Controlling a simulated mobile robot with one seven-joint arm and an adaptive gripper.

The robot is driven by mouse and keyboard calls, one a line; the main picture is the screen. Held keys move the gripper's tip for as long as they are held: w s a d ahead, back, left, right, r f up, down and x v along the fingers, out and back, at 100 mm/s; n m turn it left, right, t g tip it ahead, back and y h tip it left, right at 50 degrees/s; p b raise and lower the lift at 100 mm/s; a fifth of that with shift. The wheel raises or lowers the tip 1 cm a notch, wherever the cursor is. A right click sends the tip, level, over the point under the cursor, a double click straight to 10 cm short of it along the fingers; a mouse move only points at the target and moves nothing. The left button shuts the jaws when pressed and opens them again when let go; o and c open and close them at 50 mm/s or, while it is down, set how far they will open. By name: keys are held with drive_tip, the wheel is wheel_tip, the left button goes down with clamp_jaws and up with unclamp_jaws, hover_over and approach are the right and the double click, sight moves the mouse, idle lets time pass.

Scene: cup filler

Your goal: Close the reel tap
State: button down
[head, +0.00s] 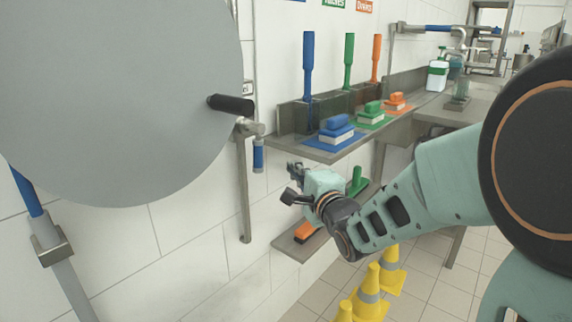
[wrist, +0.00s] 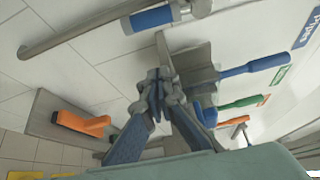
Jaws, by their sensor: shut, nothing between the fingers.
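The reel tap has a blue handle (head: 258,155) that hangs straight down from a metal fitting (head: 248,128) on the wall pipe. In the wrist view the blue handle (wrist: 150,19) lies near the top, joined to its grey fitting. My gripper (head: 292,181) is to the right of the handle and a little below it in the head view, apart from it. In the wrist view my gripper (wrist: 154,82) has its fingertips together with nothing between them, and clear space separates them from the handle.
The big grey reel disc (head: 110,85) with a black crank (head: 231,103) fills the left. A shelf (head: 318,151) with coloured brushes is above and right of my gripper. A lower shelf (head: 290,246) holds an orange brush (head: 306,231). Yellow cones (head: 372,290) stand on the floor.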

sight(258, 156)
drive_tip(key=w+a+b, duration=0.3)
drive_tip(key=w+a, duration=0.3)
drive_tip(key=shift+a+b, duration=0.2)
drive_tip(key=shift+b, duration=0.2)
drive_tip(key=shift+r+p, duration=0.15)
drive_tip(key=shift+p, duration=0.35)
